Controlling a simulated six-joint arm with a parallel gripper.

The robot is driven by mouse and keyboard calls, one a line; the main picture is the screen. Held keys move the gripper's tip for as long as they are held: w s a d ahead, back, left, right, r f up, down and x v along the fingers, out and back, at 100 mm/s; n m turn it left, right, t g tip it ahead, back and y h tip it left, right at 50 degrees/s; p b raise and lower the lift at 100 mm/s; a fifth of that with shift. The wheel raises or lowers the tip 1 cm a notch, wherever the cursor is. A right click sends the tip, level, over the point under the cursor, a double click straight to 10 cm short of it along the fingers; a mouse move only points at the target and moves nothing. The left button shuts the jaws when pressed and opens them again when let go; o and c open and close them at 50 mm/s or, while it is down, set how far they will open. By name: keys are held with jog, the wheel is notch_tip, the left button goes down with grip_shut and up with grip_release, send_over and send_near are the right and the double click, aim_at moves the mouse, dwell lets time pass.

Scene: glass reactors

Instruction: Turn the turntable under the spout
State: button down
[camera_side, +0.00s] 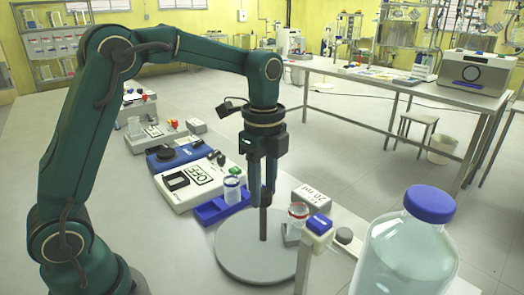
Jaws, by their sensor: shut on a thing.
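The turntable (245,262) is a flat grey round disc at lower centre, with a dark upright post (264,222) standing on it. My gripper (263,194) points straight down above the disc. Its two fingers are shut on the upper part of the post. A small clear vial with a red ring (298,213) stands by the disc's right edge, on or beside a small grey block (292,236). I cannot make out the spout clearly. The far side of the disc is partly hidden by my gripper and the post.
A large clear bottle with a blue cap (405,250) fills the front right. A white block (312,198) is at right.

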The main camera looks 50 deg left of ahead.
jog(key=shift+m, duration=3)
jog(key=shift+d+m, duration=0.1)
jog(key=shift+m, duration=2.7)
jog(key=shift+c, duration=2.2)
grip_release()
jog(key=shift+r, duration=2.6)
